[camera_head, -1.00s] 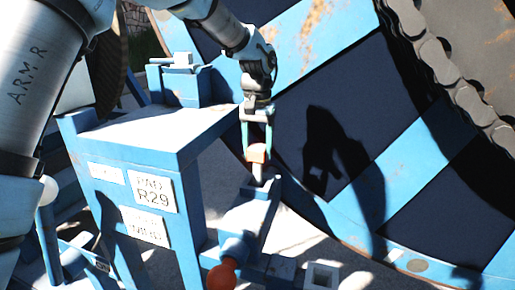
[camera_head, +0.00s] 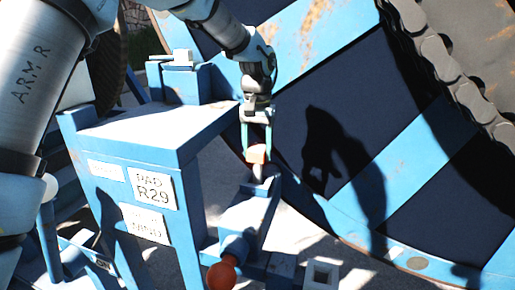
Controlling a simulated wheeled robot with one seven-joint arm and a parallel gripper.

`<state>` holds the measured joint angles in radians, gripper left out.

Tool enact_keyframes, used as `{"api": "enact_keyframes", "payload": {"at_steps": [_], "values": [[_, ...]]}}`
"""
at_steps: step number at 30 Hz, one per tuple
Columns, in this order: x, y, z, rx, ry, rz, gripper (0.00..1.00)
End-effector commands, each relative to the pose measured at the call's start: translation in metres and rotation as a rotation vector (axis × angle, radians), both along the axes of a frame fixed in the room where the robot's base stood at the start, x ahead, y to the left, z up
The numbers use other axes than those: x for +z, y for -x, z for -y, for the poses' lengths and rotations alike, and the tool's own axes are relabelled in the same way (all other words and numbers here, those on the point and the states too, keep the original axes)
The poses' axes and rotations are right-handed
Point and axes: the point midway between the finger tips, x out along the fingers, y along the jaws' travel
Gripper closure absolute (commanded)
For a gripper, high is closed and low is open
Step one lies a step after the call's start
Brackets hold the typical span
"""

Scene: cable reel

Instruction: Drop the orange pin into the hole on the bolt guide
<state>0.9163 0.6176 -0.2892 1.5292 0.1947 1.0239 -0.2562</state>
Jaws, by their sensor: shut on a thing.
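The orange pin (camera_head: 257,153) has an orange head and a pale metal shank that points down. My gripper (camera_head: 257,147) is shut on its head, with one blue finger on each side. The pin is upright, and its lower end is at the top of the blue bolt guide (camera_head: 249,213). I cannot tell whether the tip is inside the hole, as the hole itself is not visible from here.
A blue stand with a PAD R29 label (camera_head: 152,189) is left of the guide. The large blue and dark reel (camera_head: 330,120) with a chain (camera_head: 462,95) rises close behind my gripper.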

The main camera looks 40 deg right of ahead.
Motion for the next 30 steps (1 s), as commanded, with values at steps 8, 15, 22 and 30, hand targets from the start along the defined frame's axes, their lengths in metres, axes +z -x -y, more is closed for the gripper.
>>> {"api": "enact_keyframes", "payload": {"at_steps": [8, 15, 22, 30], "values": [[-0.009, 0.000, 0.000, 0.000, 0.001, 0.001, 1.00], [-0.017, 0.000, 0.001, 0.000, 0.002, 0.001, 1.00], [-0.024, 0.000, 0.001, 0.000, 0.002, 0.000, 1.00], [-0.033, 0.000, 0.000, 0.000, 0.001, 0.001, 1.00]]}}
